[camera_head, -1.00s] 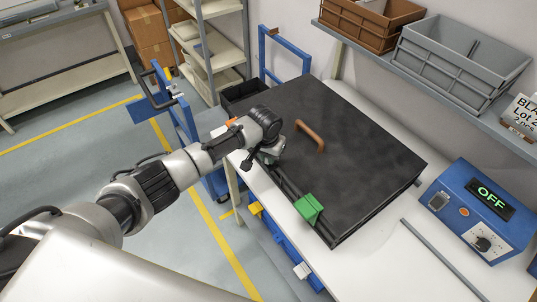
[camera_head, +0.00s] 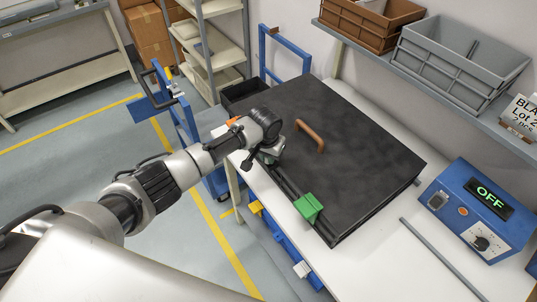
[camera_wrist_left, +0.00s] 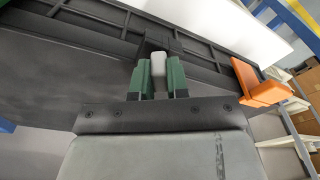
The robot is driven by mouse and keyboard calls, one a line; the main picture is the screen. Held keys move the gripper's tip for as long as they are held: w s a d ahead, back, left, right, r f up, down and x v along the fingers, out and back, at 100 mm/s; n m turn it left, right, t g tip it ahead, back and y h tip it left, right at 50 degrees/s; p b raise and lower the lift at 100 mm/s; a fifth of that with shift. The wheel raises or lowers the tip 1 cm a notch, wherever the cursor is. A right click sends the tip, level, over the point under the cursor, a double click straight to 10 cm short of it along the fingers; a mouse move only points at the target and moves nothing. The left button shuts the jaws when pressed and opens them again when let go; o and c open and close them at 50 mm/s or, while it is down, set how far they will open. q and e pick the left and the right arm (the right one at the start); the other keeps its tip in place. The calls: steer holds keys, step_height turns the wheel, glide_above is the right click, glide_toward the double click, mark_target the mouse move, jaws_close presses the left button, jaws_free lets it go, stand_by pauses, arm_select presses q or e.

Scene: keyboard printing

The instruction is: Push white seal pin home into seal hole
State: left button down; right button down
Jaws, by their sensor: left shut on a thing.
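In the left wrist view a pale grey-white pin (camera_wrist_left: 158,64) sits between the two green-padded fingers of my left gripper (camera_wrist_left: 160,76), which is shut on it. The pin's far end is at a black bracket (camera_wrist_left: 165,40) on the side of the large black box. I cannot make out the seal hole or how deep the pin sits. In the head view my left gripper (camera_head: 268,158) is at the near long edge of the closed black lid (camera_head: 350,130); the pin is hidden there. My right gripper is not in view.
A brown handle (camera_head: 311,135) stands on the lid. A green clamp (camera_head: 308,207) is on the same edge, right of my gripper; an orange clamp (camera_wrist_left: 262,84) is on its other side. A blue control box (camera_head: 480,213) reading OFF stands on the white table (camera_head: 385,255).

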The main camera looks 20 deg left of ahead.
arm_select(q)
steer(key=shift+f, duration=0.15)
steer(key=c, duration=1)
jaws_free()
steer(key=shift+c, duration=0.2)
steer(key=shift+r+p, duration=0.3)
steer(key=shift+r, duration=2.7)
step_height(320, 180, up, 11)
steer(key=s+b, duration=0.1)
steer(key=b, duration=0.2)
steer(key=shift+s+f, duration=0.15)
steer(key=shift+s, duration=0.15)
